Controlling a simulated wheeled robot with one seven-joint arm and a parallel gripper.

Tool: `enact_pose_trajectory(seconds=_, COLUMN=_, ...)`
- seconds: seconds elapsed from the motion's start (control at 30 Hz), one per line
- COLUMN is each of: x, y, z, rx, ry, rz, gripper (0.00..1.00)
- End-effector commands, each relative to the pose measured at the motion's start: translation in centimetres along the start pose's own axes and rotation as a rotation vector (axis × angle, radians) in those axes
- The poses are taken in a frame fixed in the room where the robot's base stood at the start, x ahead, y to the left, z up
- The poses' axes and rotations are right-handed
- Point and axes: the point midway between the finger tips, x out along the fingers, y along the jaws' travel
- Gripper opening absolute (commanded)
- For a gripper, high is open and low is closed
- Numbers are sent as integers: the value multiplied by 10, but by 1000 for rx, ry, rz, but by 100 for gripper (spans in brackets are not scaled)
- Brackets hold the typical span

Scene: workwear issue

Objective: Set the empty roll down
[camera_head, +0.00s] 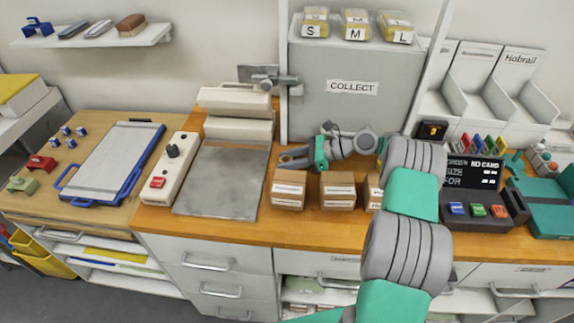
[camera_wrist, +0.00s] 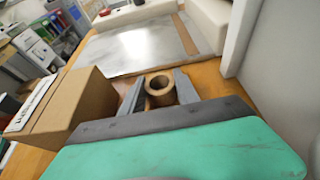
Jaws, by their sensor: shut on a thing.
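The empty roll (camera_wrist: 159,90) is a short brown cardboard tube, seen in the wrist view with its open end facing the camera. It sits between the two grey fingers of my gripper (camera_wrist: 158,92), which is shut on it. In the head view my gripper (camera_head: 287,160) is low over the wooden counter (camera_head: 240,222), behind the small cardboard boxes and right of the grey metal plate. The roll cannot be made out in the head view. Whether it touches the counter cannot be told.
Cardboard boxes (camera_head: 289,189) stand in front of my gripper; one is close on the left in the wrist view (camera_wrist: 62,110). The flat metal plate (camera_head: 222,182) lies beyond the fingers. The grey COLLECT cabinet (camera_head: 350,110) stands behind. A keypad terminal (camera_head: 478,212) is right.

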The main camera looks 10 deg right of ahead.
Motion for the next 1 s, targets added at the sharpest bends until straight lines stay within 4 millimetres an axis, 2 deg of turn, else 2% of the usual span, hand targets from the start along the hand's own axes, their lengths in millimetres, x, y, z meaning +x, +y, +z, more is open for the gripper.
enact_pose_trajectory(seconds=0.3, x=0, y=0, z=-2, rx=-1, ry=0, rz=0, gripper=0)
enact_pose_trajectory(seconds=0.33, x=0, y=0, z=-1, rx=-1, ry=0, rz=0, gripper=40)
enact_pose_trajectory(seconds=0.57, x=0, y=0, z=-1, rx=-1, ry=0, rz=0, gripper=58)
enact_pose_trajectory(seconds=0.83, x=0, y=0, z=0, rx=-2, ry=1, rz=-1, gripper=59)
enact_pose_trajectory(seconds=1.0, x=-7, y=0, z=11, rx=-1, ry=0, rz=7, gripper=59)
